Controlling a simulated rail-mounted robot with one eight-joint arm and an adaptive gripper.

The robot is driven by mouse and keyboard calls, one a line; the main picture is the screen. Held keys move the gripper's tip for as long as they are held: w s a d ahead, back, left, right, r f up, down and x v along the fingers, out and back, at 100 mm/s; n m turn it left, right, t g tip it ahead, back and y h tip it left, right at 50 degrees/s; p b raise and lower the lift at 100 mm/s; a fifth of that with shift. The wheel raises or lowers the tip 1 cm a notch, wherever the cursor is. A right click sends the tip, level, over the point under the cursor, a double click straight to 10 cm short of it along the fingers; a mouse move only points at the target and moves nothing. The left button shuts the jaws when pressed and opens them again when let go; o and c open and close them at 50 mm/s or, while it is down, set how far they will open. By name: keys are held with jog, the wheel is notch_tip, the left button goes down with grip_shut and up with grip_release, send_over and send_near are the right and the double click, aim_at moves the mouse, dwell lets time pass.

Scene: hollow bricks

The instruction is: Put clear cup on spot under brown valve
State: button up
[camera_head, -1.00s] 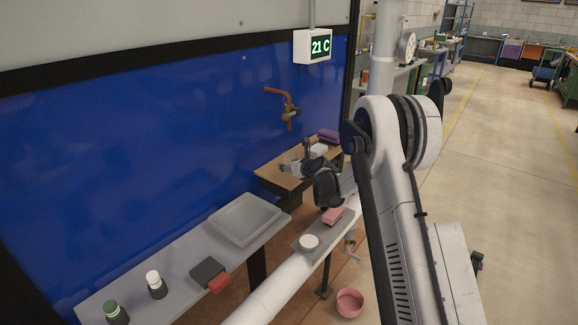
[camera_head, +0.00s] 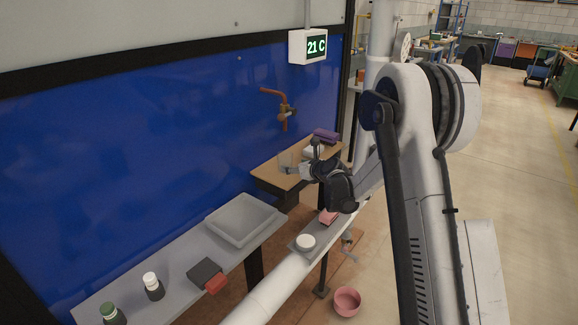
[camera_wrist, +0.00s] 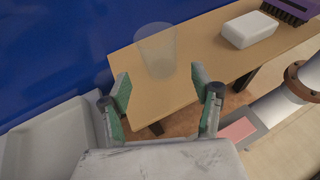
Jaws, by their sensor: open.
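The clear cup (camera_wrist: 157,50) stands upright on the wooden table in the wrist view, just past my fingertips. It also shows faintly in the head view (camera_head: 284,160), at the tips of my gripper (camera_head: 292,170). In the wrist view my gripper (camera_wrist: 161,82) is open, its green-padded fingers apart, with the cup's base near the gap between them. I cannot tell whether a finger touches the cup. The brown valve (camera_head: 285,112) is on a pipe on the blue wall, above the wooden table (camera_head: 270,178). I cannot make out a marked spot.
A white block (camera_wrist: 249,29) and a purple brush-like item (camera_wrist: 291,9) lie on the table to the right. A grey tray (camera_head: 212,222) sits on the grey bench at left. A pink bowl (camera_head: 347,301) is on the floor. The table's near edge lies under my fingers.

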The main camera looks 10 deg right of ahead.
jog(key=s+a+r+n+g, duration=0.1)
jog(key=s+r+n, duration=0.4)
jog(key=s, duration=0.4)
jog(key=s+a+r+n+g+h, duration=0.1)
jog(key=s+a+r+n, duration=0.1)
jog(key=s+r+n, duration=0.5)
jog(key=s+a+r+n+g, duration=0.1)
jog(key=s+r+n, duration=0.3)
jog(key=s, duration=0.6)
jog(key=s+f+n+g+h, duration=0.1)
jog(key=s+n, duration=0.7)
jog(key=s, duration=0.5)
jog(key=s+d+f+n+g+h, duration=0.1)
jog(key=s+f+n+h, duration=0.1)
jog(key=s+n, duration=0.6)
jog(key=s, duration=0.6)
jog(key=shift+s+d+g, duration=0.3)
jog(key=shift+g, duration=0.1)
jog(key=shift+c, duration=0.5)
